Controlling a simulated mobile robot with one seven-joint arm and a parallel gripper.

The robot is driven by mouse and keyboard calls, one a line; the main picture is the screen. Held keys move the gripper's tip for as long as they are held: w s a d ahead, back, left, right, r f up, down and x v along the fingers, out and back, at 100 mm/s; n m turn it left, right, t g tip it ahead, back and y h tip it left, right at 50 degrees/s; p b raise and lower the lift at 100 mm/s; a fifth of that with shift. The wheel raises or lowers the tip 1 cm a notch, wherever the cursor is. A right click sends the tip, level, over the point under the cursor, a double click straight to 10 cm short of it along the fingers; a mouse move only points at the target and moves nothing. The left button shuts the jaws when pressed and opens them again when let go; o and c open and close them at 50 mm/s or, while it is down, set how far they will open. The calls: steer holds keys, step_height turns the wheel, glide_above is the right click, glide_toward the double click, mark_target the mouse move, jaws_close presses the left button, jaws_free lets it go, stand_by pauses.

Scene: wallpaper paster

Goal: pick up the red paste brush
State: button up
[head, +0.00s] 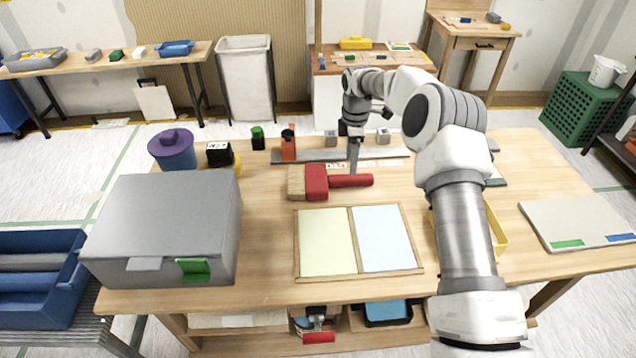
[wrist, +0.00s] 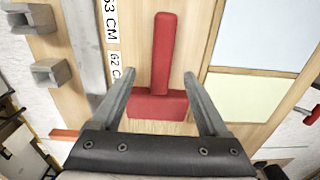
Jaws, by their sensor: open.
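The red paste brush (head: 318,182) lies flat on the wooden table, its pale bristles to the left and its red handle to the right. In the wrist view the red brush (wrist: 160,104) has its handle pointing up the picture and its wide head lower down. My gripper (head: 354,172) points down at the handle in the head view. In the wrist view my open gripper (wrist: 159,80) has one finger on each side of the brush, with nothing held. I cannot tell the exact height of the fingertips above the table.
A framed panel (head: 353,206) lies in front of the brush. A long metal straightedge (head: 315,156) and small blocks lie behind it. A large grey box (head: 167,225) stands left. A blue pot (head: 174,152) stands at the back left. Another red-handled tool (head: 319,337) lies on the lower shelf.

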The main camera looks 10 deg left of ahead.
mark_target(331, 181)
step_height(331, 181, down, 6)
steer(key=shift+s+r, duration=0.15)
jaws_close()
stand_by(0.6)
